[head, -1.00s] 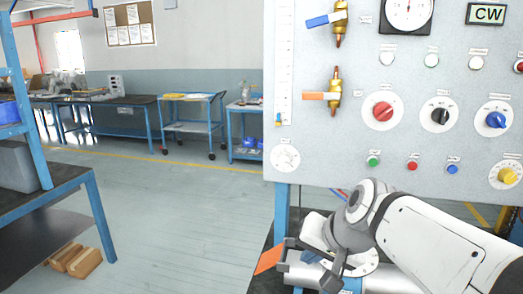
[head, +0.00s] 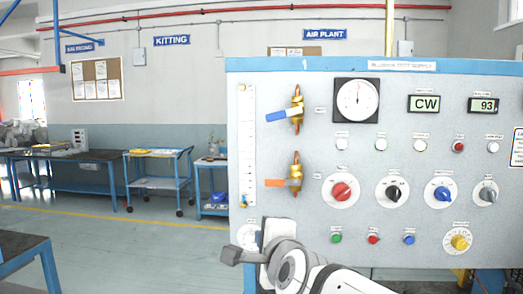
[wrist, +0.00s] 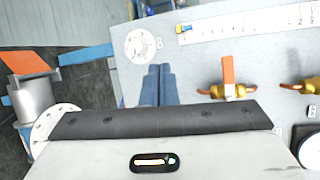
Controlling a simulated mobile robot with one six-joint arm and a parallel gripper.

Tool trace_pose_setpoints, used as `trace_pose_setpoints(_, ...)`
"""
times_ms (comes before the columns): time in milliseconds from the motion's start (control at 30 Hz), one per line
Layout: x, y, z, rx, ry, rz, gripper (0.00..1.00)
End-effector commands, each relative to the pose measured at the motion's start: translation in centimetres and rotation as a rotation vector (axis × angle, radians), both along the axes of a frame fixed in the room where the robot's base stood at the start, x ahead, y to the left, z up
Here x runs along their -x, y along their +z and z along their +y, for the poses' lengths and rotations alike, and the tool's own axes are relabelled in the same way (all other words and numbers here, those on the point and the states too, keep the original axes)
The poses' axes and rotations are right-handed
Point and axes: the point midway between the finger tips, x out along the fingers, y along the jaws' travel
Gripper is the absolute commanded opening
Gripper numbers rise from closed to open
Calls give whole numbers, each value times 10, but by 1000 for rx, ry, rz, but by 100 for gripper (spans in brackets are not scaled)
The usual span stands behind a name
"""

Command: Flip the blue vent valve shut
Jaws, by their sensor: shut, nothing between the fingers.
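The blue vent valve has a blue lever (head: 277,116) on a brass body (head: 297,110), at the upper left of the grey panel (head: 330,225). Its lever points left, tilted slightly down, across the vertical pipe line. In the wrist view only part of its brass body (wrist: 313,85) shows at the right edge; most of its lever is out of view. My gripper (wrist: 159,72) is shut and empty, low by the panel's left part and well below the blue valve. In the head view my wrist hides the fingers.
An orange-lever valve (head: 276,183) sits below the blue one; it also shows in the wrist view (wrist: 228,72). A scale strip (head: 248,140) runs left of both valves. Knobs and a gauge (head: 356,100) lie to the right. A grey pipe with an orange flap (wrist: 28,62) stands nearby.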

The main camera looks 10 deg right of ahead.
Motion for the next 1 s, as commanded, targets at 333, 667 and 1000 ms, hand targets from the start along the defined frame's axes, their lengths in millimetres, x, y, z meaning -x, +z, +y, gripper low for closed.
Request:
trace_pose_setpoints(333, -7, 129, -30, -986, -283, -375, 0)
trace_pose_setpoints(667, -20, 148, -43, -1138, -315, -436, 0)
trace_pose_setpoints(1000, -86, 165, -55, -1133, -314, -431, 0)
